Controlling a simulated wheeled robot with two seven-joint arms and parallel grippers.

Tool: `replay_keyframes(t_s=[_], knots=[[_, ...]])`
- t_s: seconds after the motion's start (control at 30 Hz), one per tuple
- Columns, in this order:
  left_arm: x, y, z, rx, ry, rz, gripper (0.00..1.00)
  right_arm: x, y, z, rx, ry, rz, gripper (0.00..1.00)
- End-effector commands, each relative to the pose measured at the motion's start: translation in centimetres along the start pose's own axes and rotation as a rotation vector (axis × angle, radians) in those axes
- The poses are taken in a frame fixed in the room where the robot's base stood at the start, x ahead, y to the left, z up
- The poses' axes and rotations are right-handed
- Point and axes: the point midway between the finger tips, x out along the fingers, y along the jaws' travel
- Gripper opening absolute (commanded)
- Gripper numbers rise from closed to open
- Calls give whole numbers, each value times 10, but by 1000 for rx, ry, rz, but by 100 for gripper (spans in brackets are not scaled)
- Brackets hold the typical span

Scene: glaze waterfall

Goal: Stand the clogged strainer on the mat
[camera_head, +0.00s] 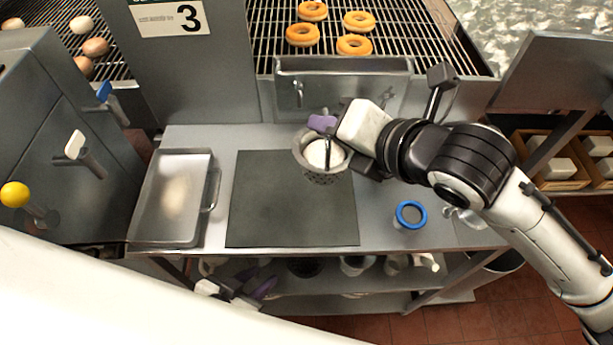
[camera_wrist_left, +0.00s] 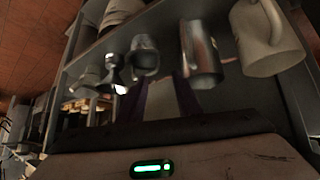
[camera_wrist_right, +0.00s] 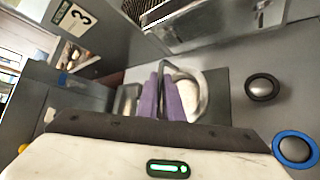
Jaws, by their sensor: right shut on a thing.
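The metal strainer (camera_head: 320,177) has a perforated lower wall and a white mass inside. My right gripper (camera_head: 326,126) is shut on its handle at the rim's back side. The strainer is over the back right corner of the dark mat (camera_head: 285,205); I cannot tell whether it touches down. In the right wrist view the purple fingers (camera_wrist_right: 160,98) are close together beside the strainer's rim (camera_wrist_right: 203,95). My left gripper (camera_head: 252,284) is low at the table's front, by the lower shelf. In the left wrist view its purple fingers (camera_wrist_left: 161,98) are apart with nothing visible between them.
A metal tray (camera_head: 150,213) stands left of the mat. A blue-rimmed round item (camera_head: 411,214) is to the right. Metal pitchers (camera_wrist_left: 199,55) and cups are near my left gripper. A rack (camera_head: 382,28) with ring-shaped doughnuts lies behind the back panel. Most of the mat is bare.

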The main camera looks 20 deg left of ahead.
Motion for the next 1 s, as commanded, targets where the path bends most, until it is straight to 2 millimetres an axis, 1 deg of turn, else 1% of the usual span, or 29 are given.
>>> replay_keyframes(t_s=[0.03, 0.13, 0.37, 0.6, 0.97, 1.0], knots=[[2, 0, -1, 0, 4, 0, 31, 6, -9, -8, 4, 4, -2, 0], [4, -1, -5, 2, 13, 0, 31, 15, -21, -16, 4, 2, -2, 0], [5, -1, -10, 3, 22, 0, 31, 25, -33, -25, 2, -2, 0, 0], [6, -1, -7, 3, 20, 0, 31, 42, -54, -42, 2, -2, -2, 0], [6, 0, -2, 1, 12, 0, 31, 44, -57, -43, -1, -4, -1, 0], [5, 0, -2, 1, 12, 0, 31, 44, -57, -44, 0, -2, -3, 12]])
